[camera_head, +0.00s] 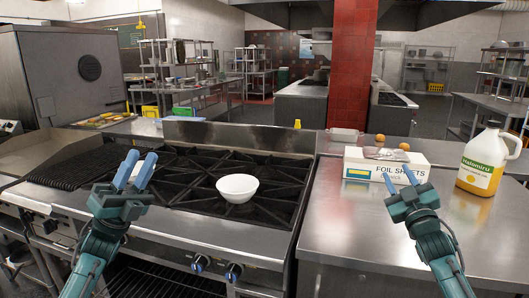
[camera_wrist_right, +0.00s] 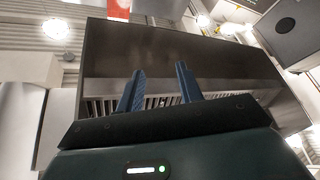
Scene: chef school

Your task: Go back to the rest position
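My left gripper (camera_head: 135,170) is raised in front of the stove's left side, with its two blue fingers apart and nothing between them. My right gripper (camera_head: 400,178) is raised in front of the right-hand counter, its fingers apart and empty. In the right wrist view, the same right gripper (camera_wrist_right: 160,88) points up toward the ceiling and hood, with a clear gap between its blue fingers. Both arms come up from the bottom of the head view.
A white bowl (camera_head: 237,188) sits on the black stove grates (camera_head: 190,165). On the right steel counter (camera_head: 345,230) stand a foil sheets box (camera_head: 420,163), a jug of yellow liquid (camera_head: 483,165) and small round orange-brown items (camera_head: 379,138). The counter's front area is clear.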

